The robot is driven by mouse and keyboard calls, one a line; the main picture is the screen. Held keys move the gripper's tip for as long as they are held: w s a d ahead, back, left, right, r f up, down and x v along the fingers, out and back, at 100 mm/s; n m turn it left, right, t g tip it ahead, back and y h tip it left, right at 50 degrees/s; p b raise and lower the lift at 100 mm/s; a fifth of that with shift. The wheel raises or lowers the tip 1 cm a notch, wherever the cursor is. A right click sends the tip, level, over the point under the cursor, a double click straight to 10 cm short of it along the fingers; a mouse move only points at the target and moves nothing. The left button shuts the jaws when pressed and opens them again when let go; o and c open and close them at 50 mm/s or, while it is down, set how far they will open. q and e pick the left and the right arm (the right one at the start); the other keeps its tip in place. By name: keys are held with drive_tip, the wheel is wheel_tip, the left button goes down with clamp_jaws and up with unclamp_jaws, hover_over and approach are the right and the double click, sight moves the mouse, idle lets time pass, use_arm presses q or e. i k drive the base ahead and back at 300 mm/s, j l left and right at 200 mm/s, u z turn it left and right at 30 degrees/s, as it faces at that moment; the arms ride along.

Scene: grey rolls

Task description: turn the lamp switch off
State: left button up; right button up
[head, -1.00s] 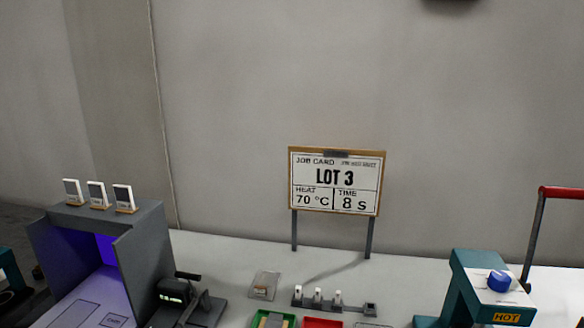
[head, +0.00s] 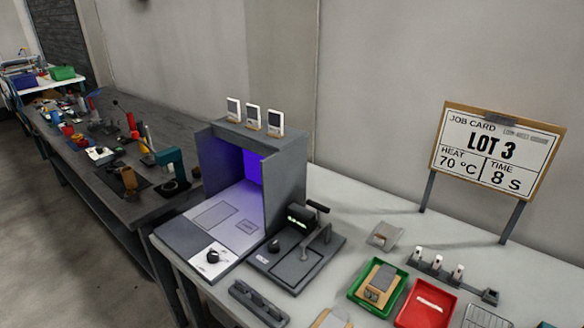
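A grey lamp booth (head: 290,178) stands at the left end of the white bench, with violet light glowing inside it. On its front is a white switch plate with a black rotary knob (head: 212,256). The plate's markings are too small to read, so I cannot tell the knob's exact setting. Neither of my grippers shows in the head view.
Right of the booth stands a dark device with a lever (head: 318,240) and a lit green display. Further right are a green tray (head: 366,304), a red tray (head: 404,318) and a job card (head: 497,150) on posts. A dark cluttered bench (head: 100,185) is at left.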

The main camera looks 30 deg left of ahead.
sight(213, 257)
drive_tip(key=u, duration=1.45)
